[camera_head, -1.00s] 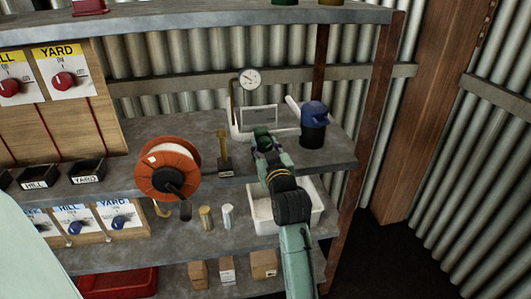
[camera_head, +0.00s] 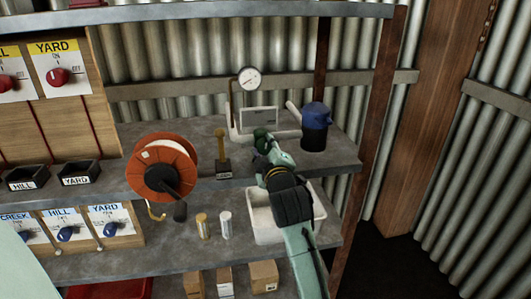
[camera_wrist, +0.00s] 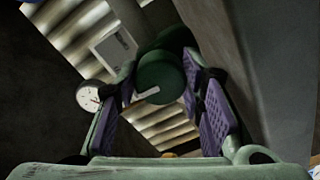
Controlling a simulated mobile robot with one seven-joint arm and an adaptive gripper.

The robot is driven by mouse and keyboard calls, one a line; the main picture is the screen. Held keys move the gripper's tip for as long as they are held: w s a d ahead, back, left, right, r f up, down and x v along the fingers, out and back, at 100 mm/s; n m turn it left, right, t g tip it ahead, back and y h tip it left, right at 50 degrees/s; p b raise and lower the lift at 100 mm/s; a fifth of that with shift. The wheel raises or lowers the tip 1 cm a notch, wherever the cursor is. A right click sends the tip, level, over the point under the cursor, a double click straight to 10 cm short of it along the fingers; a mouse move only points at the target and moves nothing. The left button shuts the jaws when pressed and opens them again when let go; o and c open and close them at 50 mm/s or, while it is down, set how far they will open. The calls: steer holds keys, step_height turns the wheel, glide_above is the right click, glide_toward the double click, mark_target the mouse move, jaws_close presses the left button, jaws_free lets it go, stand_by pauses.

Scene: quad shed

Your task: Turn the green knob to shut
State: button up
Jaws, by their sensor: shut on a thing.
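The green knob (camera_wrist: 160,77) sits between the two purple-padded fingers of my gripper (camera_wrist: 160,92) in the wrist view. The fingers are closed on its sides. In the head view the green knob (camera_head: 262,134) shows just beyond my gripper (camera_head: 262,150), on the pipework at the back of the middle shelf. Part of the knob is hidden by my gripper. A white-faced gauge (camera_head: 249,79) stands above the pipe, and it also shows in the wrist view (camera_wrist: 88,96). A grey plate (camera_head: 259,119) is behind the knob; its writing is too small to read.
A dark canister with a blue top (camera_head: 315,127) stands close to the right of my gripper. An orange reel (camera_head: 162,172) and a brass-coloured upright on a dark base (camera_head: 222,155) stand to the left. A white bin (camera_head: 265,227) is below my arm.

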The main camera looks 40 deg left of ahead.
steer(key=shift+n, duration=0.6)
steer(key=o, duration=1.1)
steer(key=shift+o, duration=0.2)
